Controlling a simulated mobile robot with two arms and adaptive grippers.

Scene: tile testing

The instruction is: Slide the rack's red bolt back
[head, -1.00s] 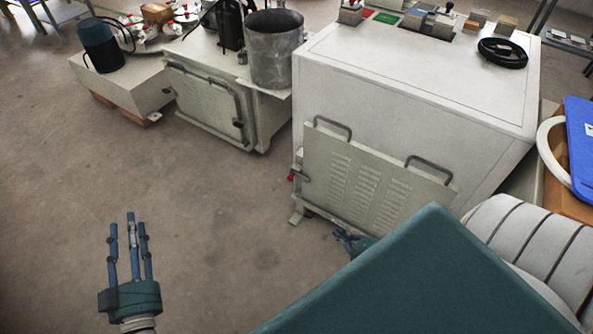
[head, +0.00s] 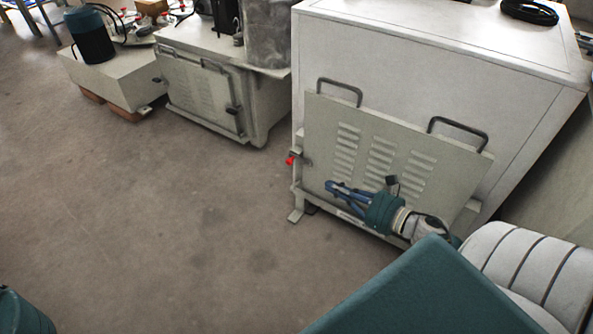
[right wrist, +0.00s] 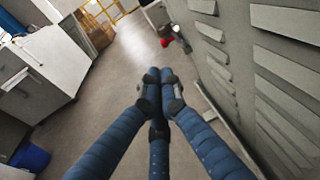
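The red bolt (head: 291,160) is a small red knob at the left edge of the rack's louvred pale panel (head: 320,130). In the right wrist view a small red knob (right wrist: 176,28) shows beyond the fingertips, by the far edge of the panel. My right gripper (head: 330,186) is in front of the panel's lower part, fingers pointing left, to the lower right of the bolt and apart from it. In the right wrist view its blue fingertips (right wrist: 157,82) meet, with nothing seen between them. My left gripper's fingers are out of view.
The white cabinet (head: 440,70) stands behind the panel, which has two grey handles on top. A second louvred unit (head: 205,90) and a low block (head: 125,85) stand to the left. The floor (head: 150,220) left of and in front of the rack is clear.

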